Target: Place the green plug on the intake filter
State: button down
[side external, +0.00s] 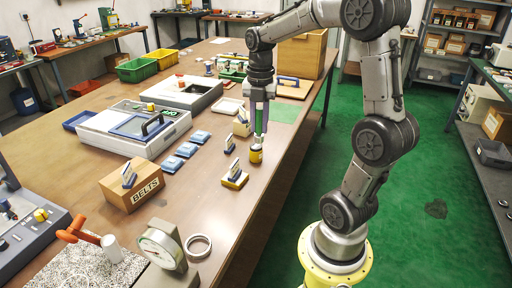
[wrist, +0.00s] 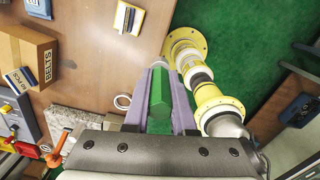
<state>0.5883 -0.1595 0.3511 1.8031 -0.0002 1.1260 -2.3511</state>
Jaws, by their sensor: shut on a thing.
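My gripper (side external: 259,132) points down above the table, its purple fingers shut on the green plug (side external: 259,108). In the wrist view the green plug (wrist: 160,97) is a long green piece between both purple fingers (wrist: 160,75). Directly below the fingers in the side view is a short yellow cylinder with a dark band (side external: 256,155). I cannot tell whether it is the intake filter, nor whether the fingers or plug touch it. It is not visible in the wrist view.
A yellow block with an upright card (side external: 235,179) and a beige block (side external: 242,127) stand close by. The BELTS box (side external: 146,191), blue cases (side external: 187,150), a dial gauge (side external: 160,248) and a pale ring (side external: 198,246) are on the table. The table's right edge is near.

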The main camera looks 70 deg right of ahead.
jog(key=s+d+m, duration=0.1)
jog(key=d+m, duration=0.1)
jog(key=d, duration=0.4)
send_over(256, 146)
notch_tip(256, 146, down, 10)
jog(key=shift+f, duration=0.25)
jog(key=shift+w+d+f, duration=0.1)
jog(key=shift+f, duration=1.45)
jog(key=shift+f, duration=0.1)
jog(key=c, duration=0.7)
grip_release()
jog(key=shift+f, duration=0.1)
jog(key=shift+c, duration=0.2)
